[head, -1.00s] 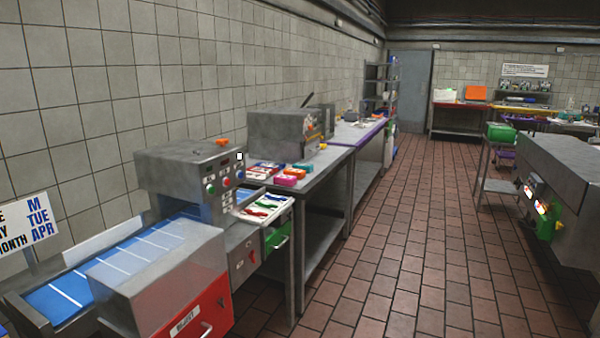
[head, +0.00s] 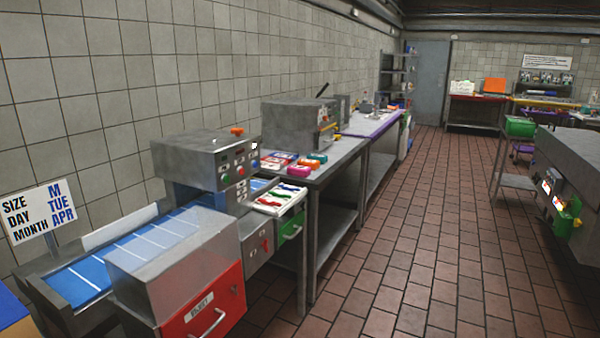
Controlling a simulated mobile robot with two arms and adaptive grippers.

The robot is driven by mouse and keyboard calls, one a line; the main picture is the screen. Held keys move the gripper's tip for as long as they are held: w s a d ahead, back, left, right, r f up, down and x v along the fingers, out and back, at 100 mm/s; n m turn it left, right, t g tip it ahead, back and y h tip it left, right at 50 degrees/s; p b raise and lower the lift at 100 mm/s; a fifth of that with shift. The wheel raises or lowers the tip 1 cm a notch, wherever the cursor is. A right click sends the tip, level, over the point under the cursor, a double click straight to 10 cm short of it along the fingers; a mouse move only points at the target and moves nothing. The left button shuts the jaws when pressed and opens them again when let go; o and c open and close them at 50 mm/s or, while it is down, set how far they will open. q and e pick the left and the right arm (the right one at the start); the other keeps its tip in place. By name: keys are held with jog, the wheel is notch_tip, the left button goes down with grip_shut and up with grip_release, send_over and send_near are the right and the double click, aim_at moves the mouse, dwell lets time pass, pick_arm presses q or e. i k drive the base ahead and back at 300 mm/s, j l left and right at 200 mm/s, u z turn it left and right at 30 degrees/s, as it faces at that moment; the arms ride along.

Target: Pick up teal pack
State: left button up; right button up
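A small teal item (head: 317,158), which looks like the teal pack, lies on the metal table (head: 345,153) behind the conveyor machine. It is small and far off, so its exact shape is hard to tell. It lies close beside a red-orange pack (head: 308,164) and a pink pack (head: 298,170). Neither of my grippers shows in the head view.
A conveyor machine (head: 205,155) with a blue belt (head: 150,243) and a red reject bin (head: 203,307) stands at the near left. A tray of coloured items (head: 262,205) sits beside it. A grey machine (head: 568,165) stands at right. The tiled aisle (head: 400,235) between is clear.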

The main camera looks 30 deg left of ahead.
aim_at(324, 159)
jog(key=i+l, duration=0.15)
jog(key=i, duration=1.7)
jog(key=i+l, duration=0.1)
jog(key=i, duration=1.7)
